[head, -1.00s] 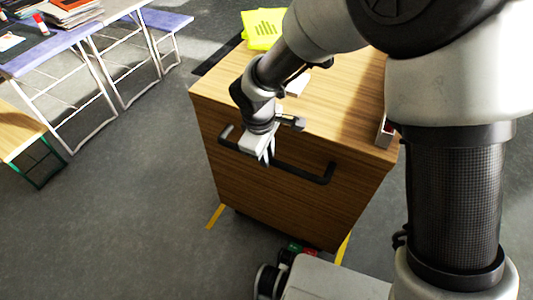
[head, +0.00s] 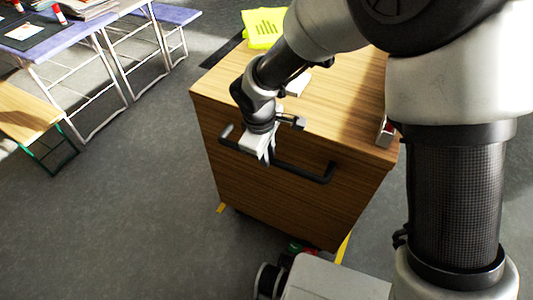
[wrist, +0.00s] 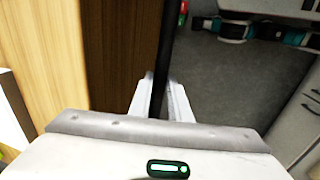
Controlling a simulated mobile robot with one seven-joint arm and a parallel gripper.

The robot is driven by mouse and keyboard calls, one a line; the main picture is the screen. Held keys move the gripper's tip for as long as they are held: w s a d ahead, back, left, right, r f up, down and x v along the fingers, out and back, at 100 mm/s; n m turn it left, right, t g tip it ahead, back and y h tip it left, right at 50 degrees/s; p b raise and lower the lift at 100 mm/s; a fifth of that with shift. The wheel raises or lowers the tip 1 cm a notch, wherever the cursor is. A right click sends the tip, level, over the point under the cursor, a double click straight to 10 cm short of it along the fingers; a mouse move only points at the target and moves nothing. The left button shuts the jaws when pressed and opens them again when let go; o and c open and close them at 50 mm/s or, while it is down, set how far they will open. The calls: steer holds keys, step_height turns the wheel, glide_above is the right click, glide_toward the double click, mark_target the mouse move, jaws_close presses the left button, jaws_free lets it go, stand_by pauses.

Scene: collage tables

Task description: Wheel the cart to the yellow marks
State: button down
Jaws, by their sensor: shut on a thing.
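The wooden cart (head: 285,190) stands in front of my base in the head view, with a black bar handle (head: 305,173) on its near side. My gripper (head: 268,158) is shut on the left part of that handle. In the wrist view the handle (wrist: 165,45) runs between the two fingers of my gripper (wrist: 160,100). Yellow marks show on the floor at the cart's lower left (head: 221,208) and lower right (head: 344,246). The cart and my arm hide the floor beyond them.
Tables (head: 85,42) with papers stand at the upper left, with a wooden-topped stool or bench (head: 28,118) nearby. A yellow sheet or folder (head: 264,27) and small boxes lie on the cart top. The grey floor (head: 110,230) to the left is clear.

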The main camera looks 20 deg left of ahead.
steer(key=shift+w, duration=0.1)
steer(key=c, duration=1.6)
jaws_free()
steer(key=shift+c, duration=0.2)
steer(key=s+r+p, duration=0.1)
steer(key=r+p, duration=0.1)
steer(key=r, duration=0.6)
steer(key=s+r+p, duration=0.2)
steer(key=r, duration=0.7)
steer(key=shift+s+a+p, duration=0.15)
steer(key=shift+s+p, duration=0.1)
steer(key=shift+p, duration=0.1)
